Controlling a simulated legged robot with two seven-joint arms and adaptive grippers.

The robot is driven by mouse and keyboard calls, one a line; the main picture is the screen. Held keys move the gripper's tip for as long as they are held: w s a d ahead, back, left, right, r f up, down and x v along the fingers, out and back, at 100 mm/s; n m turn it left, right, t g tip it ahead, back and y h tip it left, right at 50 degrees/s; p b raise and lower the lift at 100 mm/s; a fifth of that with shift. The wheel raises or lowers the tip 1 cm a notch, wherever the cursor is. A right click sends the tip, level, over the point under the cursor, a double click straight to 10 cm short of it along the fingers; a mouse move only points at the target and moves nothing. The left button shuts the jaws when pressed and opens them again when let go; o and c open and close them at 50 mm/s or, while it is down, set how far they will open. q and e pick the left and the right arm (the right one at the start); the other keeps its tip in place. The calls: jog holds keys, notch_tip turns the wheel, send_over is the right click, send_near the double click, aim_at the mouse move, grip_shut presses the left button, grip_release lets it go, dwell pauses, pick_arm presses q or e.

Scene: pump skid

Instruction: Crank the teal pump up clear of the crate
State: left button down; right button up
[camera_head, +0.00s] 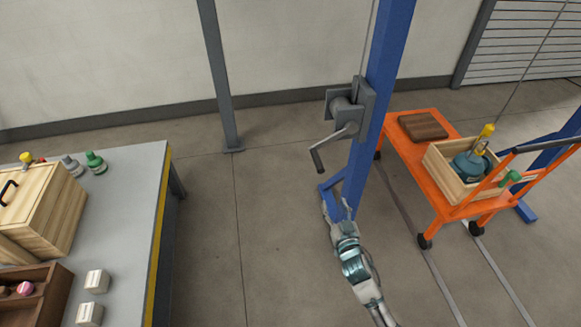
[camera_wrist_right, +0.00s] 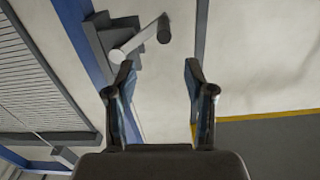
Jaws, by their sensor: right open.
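The teal pump (camera_head: 467,166) sits inside the wooden crate (camera_head: 448,178) on the orange cart at the right. A yellow piece (camera_head: 487,131) shows at its top, with a thin cable rising above it. The winch (camera_head: 349,103) is on the blue post, its crank (camera_head: 334,144) reaching down and left to a dark grip (camera_head: 317,160). My right gripper (camera_head: 337,207) is open and empty, below and apart from the crank grip. In the right wrist view, the open fingers (camera_wrist_right: 158,75) point toward the winch (camera_wrist_right: 112,42) and the crank grip (camera_wrist_right: 164,29), which lies beyond the fingertips.
The blue post (camera_head: 385,60) stands right behind the winch. The orange cart (camera_head: 411,175) also carries a brown board (camera_head: 422,126). A grey workbench (camera_head: 135,220) at the left holds wooden boxes and small items. Open floor (camera_head: 255,220) lies between bench and post.

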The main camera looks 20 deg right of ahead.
aim_at(319, 165)
jog(key=x, duration=0.5)
jog(key=b+x, duration=0.1)
jog(key=x, duration=0.5)
jog(key=a+r+x, duration=0.1)
jog(key=x, duration=0.4)
jog(key=shift+w+r, duration=0.1)
jog(key=shift+w, duration=0.2)
jog(key=shift+w+r, duration=0.1)
jog(key=shift+w, duration=0.35)
jog(key=shift+d, duration=0.25)
jog(key=shift+c, duration=0.3)
jog(key=shift+d, duration=0.15)
jog(key=c, duration=0.4)
grip_shut()
pick_arm(q)
jog(key=r, duration=0.4)
jog(key=shift+w+a, duration=0.1)
jog(key=shift+w, duration=0.1)
